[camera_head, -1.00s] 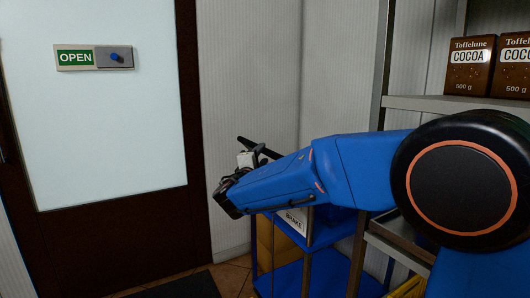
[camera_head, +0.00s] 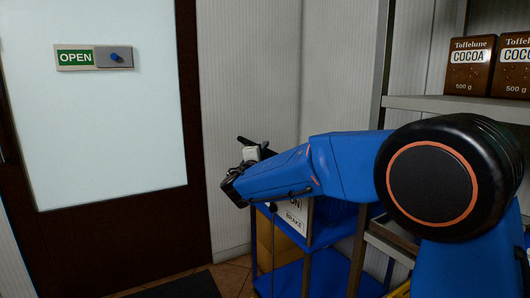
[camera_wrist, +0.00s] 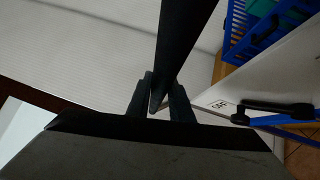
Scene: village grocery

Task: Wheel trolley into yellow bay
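The trolley (camera_head: 325,228) stands in the corner beyond my arm, with blue decks and a white panel (camera_head: 293,214) marked BRAKE. Its dark handle (camera_wrist: 185,45) runs down from the top of the wrist view between the two fingers of my gripper (camera_wrist: 162,98). The fingers sit close on both sides of it and look shut on it. A black brake lever (camera_wrist: 275,107) shows at the right of the wrist view, beside a label. In the head view my arm hides part of the trolley. The yellow bay cannot be made out.
A brown-framed door (camera_head: 195,235) with an OPEN sign (camera_head: 75,57) is at the left, with a dark mat (camera_head: 185,287) before it. A metal shelf (camera_head: 450,103) holding cocoa boxes (camera_head: 471,66) stands close on the right. A little tiled floor (camera_head: 235,278) shows between.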

